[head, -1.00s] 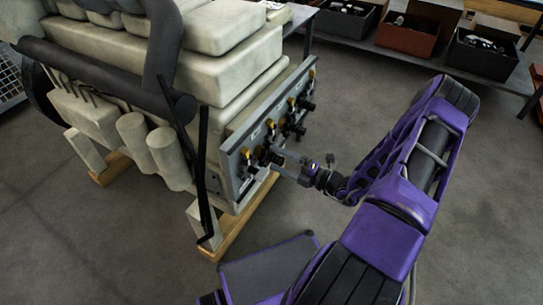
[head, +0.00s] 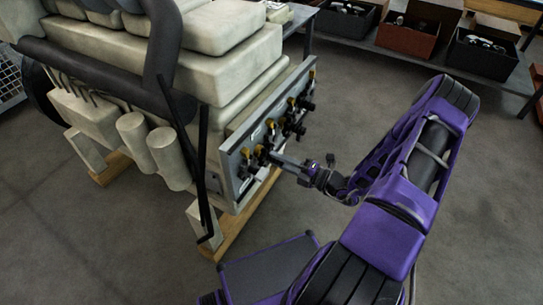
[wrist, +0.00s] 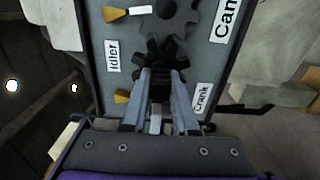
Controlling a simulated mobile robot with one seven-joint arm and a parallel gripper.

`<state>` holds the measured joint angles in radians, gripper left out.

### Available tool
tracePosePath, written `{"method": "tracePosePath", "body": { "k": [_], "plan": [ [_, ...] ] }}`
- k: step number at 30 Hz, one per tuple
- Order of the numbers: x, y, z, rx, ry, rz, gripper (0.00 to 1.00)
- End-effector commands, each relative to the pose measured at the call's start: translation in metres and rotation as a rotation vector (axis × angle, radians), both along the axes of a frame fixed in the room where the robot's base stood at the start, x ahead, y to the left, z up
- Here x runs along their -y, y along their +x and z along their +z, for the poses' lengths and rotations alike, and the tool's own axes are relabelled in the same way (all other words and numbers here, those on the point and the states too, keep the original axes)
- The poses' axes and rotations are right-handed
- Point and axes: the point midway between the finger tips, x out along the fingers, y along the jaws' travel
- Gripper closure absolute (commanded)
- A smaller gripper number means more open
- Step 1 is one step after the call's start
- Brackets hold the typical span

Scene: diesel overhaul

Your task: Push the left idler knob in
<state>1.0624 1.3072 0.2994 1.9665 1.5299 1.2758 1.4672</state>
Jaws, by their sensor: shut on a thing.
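The left idler knob (wrist: 163,52), black with a lobed rim, sits on the grey panel (wrist: 215,70) beside the "Idler" label (wrist: 112,56) in the wrist view. My gripper (wrist: 163,76) is shut on this knob, with one finger on each side. In the head view, my gripper (head: 276,158) reaches the lower near end of the engine's panel (head: 245,182); the fingers mostly hide the knob there. How far the knob stands out from the panel I cannot tell.
Yellow pointers (wrist: 122,97) and a dark toothed disc (wrist: 178,12) lie close to the knob. More black knobs (head: 296,128) line the panel further along. A dark bar (head: 202,175) stands at the engine's near corner. Open floor lies right of the engine.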

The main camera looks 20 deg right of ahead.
Motion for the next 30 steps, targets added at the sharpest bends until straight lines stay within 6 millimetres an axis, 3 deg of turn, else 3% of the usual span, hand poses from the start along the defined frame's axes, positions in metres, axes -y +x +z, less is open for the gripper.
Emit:
{"method": "tracePosePath", "body": {
  "k": [20,21,30],
  "plan": [
    [-0.014,0.018,0.0,0.001,-0.001,0.001,1.0],
    [-0.014,0.018,0.0,0.001,-0.001,0.0,0.65],
    [-0.013,0.017,0.0,0.0,0.0,0.0,0.11]
  ]
}}
